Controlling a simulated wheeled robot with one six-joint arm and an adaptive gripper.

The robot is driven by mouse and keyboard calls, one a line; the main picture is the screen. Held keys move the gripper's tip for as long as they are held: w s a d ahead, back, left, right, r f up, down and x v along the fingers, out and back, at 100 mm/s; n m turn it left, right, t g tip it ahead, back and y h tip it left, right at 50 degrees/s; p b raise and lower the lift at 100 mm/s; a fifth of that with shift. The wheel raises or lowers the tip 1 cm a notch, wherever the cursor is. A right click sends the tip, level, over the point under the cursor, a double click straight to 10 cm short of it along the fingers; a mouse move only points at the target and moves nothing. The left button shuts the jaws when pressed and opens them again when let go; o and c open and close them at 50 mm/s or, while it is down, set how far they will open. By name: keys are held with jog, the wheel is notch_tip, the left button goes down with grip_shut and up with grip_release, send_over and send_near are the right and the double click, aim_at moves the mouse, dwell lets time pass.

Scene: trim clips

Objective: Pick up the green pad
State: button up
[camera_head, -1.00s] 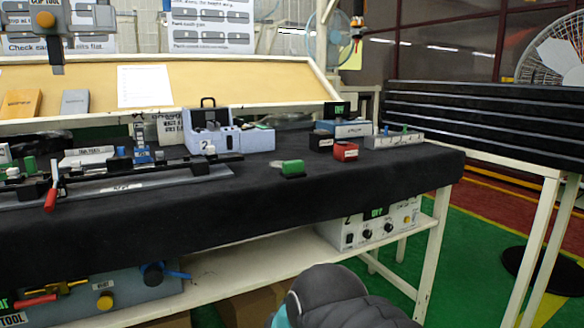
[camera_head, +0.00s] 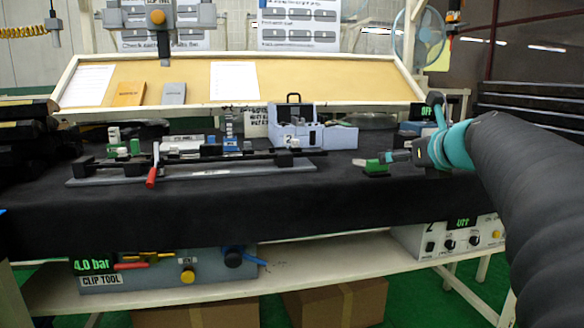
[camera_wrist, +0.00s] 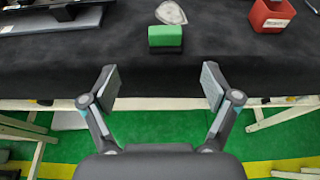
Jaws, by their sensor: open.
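The green pad (camera_wrist: 165,35) is a small block with a black base. In the wrist view it sits on the black-covered bench, a little left of centre and beyond my open fingers. In the head view the green pad (camera_head: 376,167) lies on the right part of the bench. My gripper (camera_wrist: 156,88) is open and empty, its two fingers wide apart with a gap before the pad. In the head view my gripper (camera_head: 388,158) is at the pad's right, and it partly hides that area.
A clear, rounded piece (camera_wrist: 170,12) lies just behind the pad. A red box (camera_wrist: 272,15) stands to its right. A long rail fixture (camera_head: 200,165) with a red lever lies at the left. A grey-blue case (camera_head: 300,135) stands behind. The cloth in front of the pad is clear.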

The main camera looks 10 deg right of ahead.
aim_at(377, 164)
jog(key=x, duration=1.2)
jog(key=shift+w+d+f+b, duration=0.25)
jog(key=shift+d+f+b, duration=0.05)
jog(key=shift+d+f, duration=0.1)
jog(key=shift+w+f, duration=0.1)
jog(key=shift+w, duration=0.4)
jog(key=c, duration=1.3)
